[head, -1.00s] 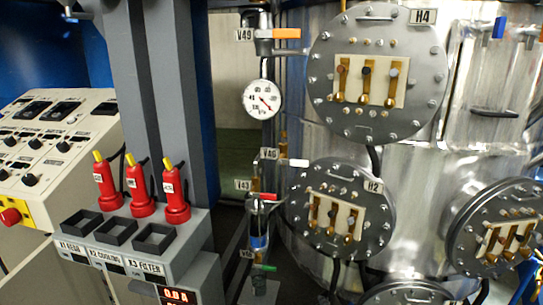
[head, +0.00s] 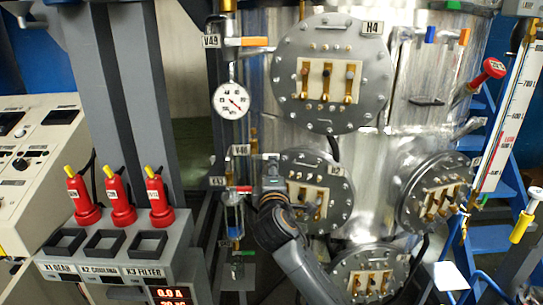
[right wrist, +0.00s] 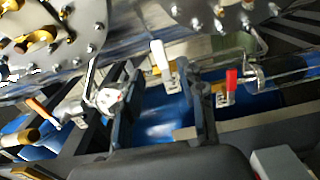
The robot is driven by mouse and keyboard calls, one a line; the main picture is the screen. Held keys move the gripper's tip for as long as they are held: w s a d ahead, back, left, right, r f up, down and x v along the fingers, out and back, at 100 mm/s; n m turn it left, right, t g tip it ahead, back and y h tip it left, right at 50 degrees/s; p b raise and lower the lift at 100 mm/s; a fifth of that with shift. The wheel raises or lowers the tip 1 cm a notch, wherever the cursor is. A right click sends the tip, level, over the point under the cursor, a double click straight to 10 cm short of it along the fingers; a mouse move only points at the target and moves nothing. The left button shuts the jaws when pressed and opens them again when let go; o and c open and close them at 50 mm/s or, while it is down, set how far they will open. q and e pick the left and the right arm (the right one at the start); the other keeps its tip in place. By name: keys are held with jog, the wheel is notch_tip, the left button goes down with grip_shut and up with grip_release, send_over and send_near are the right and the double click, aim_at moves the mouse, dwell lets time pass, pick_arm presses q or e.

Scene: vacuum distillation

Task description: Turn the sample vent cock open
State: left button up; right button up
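A vertical line of valves stands left of the steel vessel. The V46 cock is partly hidden by my right gripper (head: 271,168) in the head view; its white handle (right wrist: 158,55) shows in the right wrist view. The red handle (head: 243,189) of V43 sits just below, above a sample glass (head: 234,218) with blue liquid; the red handle also shows in the right wrist view (right wrist: 231,84). My right gripper (right wrist: 163,88) is open, its fingers either side of the white handle in the picture. I cannot tell if they touch it. My left gripper is out of view.
An orange-handled V49 cock (head: 256,41) and a round gauge (head: 232,100) are above. Flanges H4 (head: 290,90) and H2 (head: 338,207) protrude from the vessel close by. A grey console (head: 165,258) with red switches stands left.

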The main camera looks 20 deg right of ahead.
aim_at(266, 157)
jog(key=p+x, duration=0.1)
jog(key=x, duration=0.6)
jog(key=shift+f, duration=0.1)
grip_shut()
